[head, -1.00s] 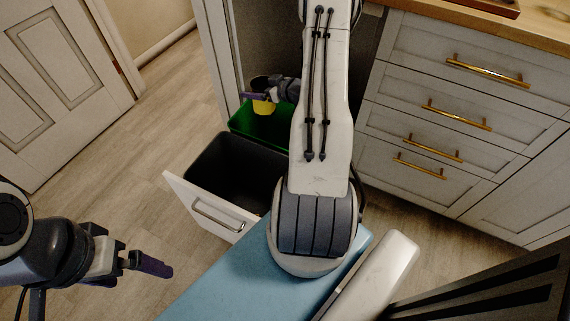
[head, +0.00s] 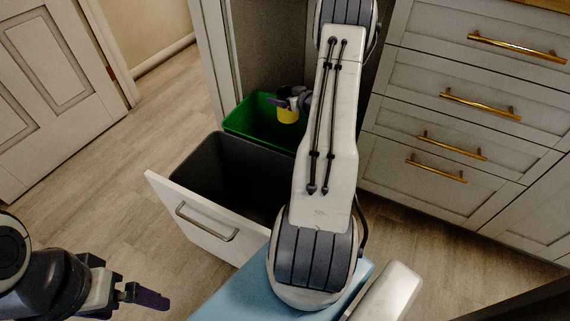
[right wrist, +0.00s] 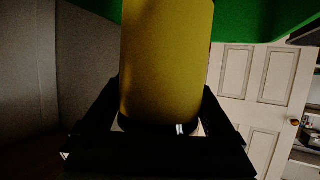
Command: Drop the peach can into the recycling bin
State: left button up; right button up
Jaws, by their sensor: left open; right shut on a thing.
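The peach can (head: 288,116) is yellow and hangs over the green bin (head: 237,121) at the back of the pulled-out drawer. It fills the middle of the right wrist view (right wrist: 166,60), with green bin wall behind it. My right gripper (head: 284,103) is shut on the can and holds it at or just above the bin's opening; the can's depth relative to the rim is hard to tell. In the right wrist view its dark fingers (right wrist: 160,125) flank the can's lower end. My left gripper (head: 143,297) is open and empty at the lower left, away from the bins.
A dark grey bin (head: 235,170) sits in front of the green one, behind the white drawer front (head: 205,222). Drawers with brass handles (head: 480,103) stand at the right. A white door (head: 55,85) stands at the left. The floor between is clear.

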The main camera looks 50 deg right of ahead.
notch_tip(320, 180, down, 4)
jog(key=b, duration=0.3)
pick_arm(q)
notch_tip(320, 180, down, 4)
jog(key=shift+r, duration=0.1)
pick_arm(e)
jog(key=o, duration=1)
jog(key=shift+s+r+p, duration=0.25)
jog(key=shift+s+p, duration=0.05)
jog(key=shift+s, duration=0.05)
pick_arm(q)
notch_tip(320, 180, up, 4)
jog(key=p, duration=0.3)
jog(key=shift+r+p, duration=0.15)
jog(key=shift+p, duration=0.25)
pick_arm(e)
jog(key=v, duration=0.9)
jog(key=shift+s+a+r, duration=0.1)
jog(key=shift+s+a, duration=0.1)
jog(key=shift+s, duration=0.1)
